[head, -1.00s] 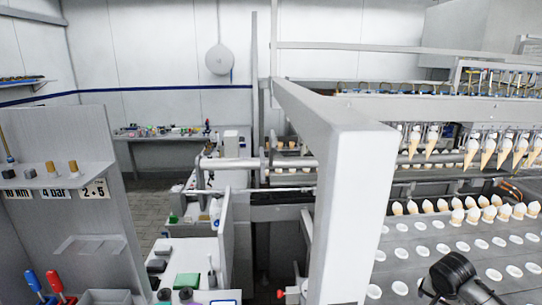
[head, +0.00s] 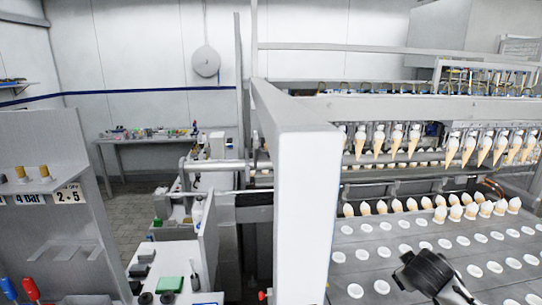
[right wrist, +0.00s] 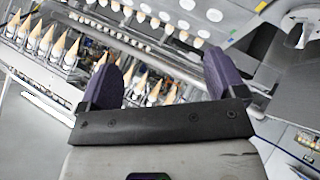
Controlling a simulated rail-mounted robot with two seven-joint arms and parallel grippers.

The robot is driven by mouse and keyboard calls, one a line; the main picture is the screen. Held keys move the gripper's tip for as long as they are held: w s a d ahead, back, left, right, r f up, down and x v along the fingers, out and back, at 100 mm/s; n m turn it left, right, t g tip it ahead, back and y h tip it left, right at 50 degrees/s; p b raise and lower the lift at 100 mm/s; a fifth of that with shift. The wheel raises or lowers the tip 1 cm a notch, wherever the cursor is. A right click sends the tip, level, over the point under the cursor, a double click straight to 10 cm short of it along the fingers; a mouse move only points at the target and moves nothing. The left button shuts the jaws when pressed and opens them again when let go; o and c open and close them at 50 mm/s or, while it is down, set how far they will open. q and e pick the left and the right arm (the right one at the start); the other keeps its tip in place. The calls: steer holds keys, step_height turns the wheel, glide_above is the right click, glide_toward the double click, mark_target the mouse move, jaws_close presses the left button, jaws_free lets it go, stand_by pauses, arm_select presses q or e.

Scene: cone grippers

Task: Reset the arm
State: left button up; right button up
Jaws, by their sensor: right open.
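My right arm's black end (head: 425,272) shows at the lower right of the head view, over the grey plate with round holes (head: 350,258). Its fingers cannot be made out there. In the right wrist view my right gripper (right wrist: 163,66) is open, with two purple pads wide apart and nothing between them. Rows of cones (right wrist: 45,42) lie beyond the pads, apart from them. My left gripper is not in view.
Cones hang in a row under the machine's bar (head: 470,148), and more stand in the plate's back rows (head: 470,207). A thick white frame post (head: 300,215) stands left of my arm. A grey panel (head: 45,220) and a cluttered bench (head: 180,262) are further left.

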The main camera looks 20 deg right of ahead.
steer(key=s+a+f+n+t+y, duration=0.2)
steer(key=s+a+f, duration=0.15)
steer(key=a, duration=0.75)
steer(key=s+a+f+n+t+y, duration=0.25)
steer(key=s+a, duration=0.25)
steer(key=a, duration=0.5)
steer(key=s+a+f+m+g+y, duration=0.1)
steer(key=s+a+f+g, duration=0.35)
steer(key=s+f, duration=0.7)
steer(key=s+a+f+m+g+y, duration=0.25)
steer(key=s+a+f, duration=0.4)
steer(key=s, duration=0.75)
step_height(320, 180, up, 20)
steer(key=d+h+p, duration=0.1)
steer(key=p, duration=2)
steer(key=shift+w+d+r+n+g+p, duration=0.25)
steer(key=shift+d+n+g+p, duration=0.05)
steer(key=shift+d+g, duration=0.1)
